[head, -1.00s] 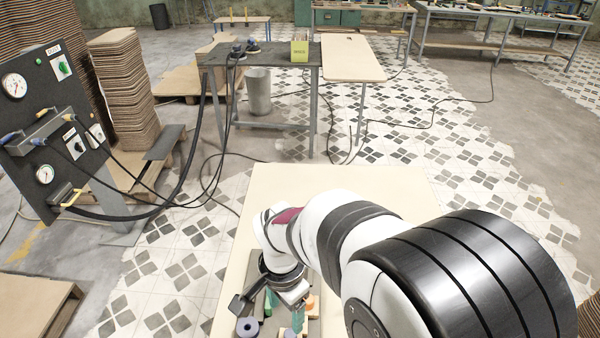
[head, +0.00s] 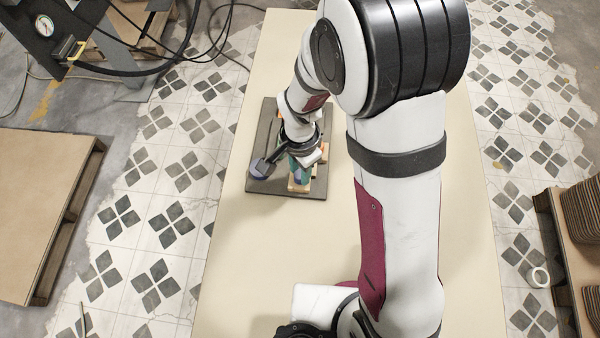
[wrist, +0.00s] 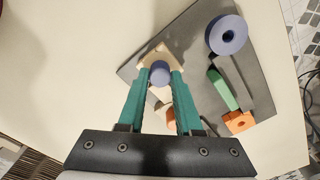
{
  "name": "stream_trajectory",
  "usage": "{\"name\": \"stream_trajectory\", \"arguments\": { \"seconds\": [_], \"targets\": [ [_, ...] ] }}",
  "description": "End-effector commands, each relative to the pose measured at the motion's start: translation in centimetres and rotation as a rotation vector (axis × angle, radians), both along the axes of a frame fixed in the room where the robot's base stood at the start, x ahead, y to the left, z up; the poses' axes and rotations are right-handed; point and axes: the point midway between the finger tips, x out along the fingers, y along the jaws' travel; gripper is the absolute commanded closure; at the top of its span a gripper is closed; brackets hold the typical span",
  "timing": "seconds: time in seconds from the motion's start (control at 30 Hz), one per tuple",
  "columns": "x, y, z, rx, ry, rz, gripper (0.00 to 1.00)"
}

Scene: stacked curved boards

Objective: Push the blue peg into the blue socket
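In the wrist view, the teal fingers of my gripper (wrist: 160,82) stand on either side of the round blue peg (wrist: 160,73), close to it. Whether they grip it is unclear. The peg's lower part is hidden, and a pale wooden block (wrist: 153,52) shows behind it. The blue socket (wrist: 227,35), a thick ring with a dark central hole, lies to the upper right on the dark grey board (wrist: 258,88), apart from the peg. In the head view, my gripper (head: 298,172) is low over the board's front part, with the blue socket (head: 261,171) to its left.
A green block (wrist: 222,90) and an orange block (wrist: 238,122) with a hole sit right of my gripper. Another orange piece shows between the fingers. The cream table (head: 225,235) is clear around the board. A wooden pallet (head: 45,190) stands on the floor to the left.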

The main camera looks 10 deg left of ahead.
Motion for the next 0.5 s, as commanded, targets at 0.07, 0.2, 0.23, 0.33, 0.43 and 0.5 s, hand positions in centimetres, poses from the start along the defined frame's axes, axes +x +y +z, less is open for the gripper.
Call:
{"name": "stream_trajectory", "arguments": {
  "seconds": [0.07, 0.2, 0.23, 0.33, 0.43, 0.5],
  "targets": [
    [0.00, 0.00, 0.01, 0.000, 0.000, 0.000, 0.91],
    [0.00, 0.00, 0.02, 0.000, 0.000, 0.000, 1.00],
    [0.00, 0.00, 0.02, 0.000, 0.000, 0.000, 1.00],
    [0.00, 0.00, 0.02, 0.000, 0.000, 0.000, 1.00],
    [0.01, 0.01, 0.05, 0.000, 0.000, 0.000, 1.00],
    [0.01, 0.01, 0.30, 0.000, 0.000, 0.000, 1.00]
  ]
}}
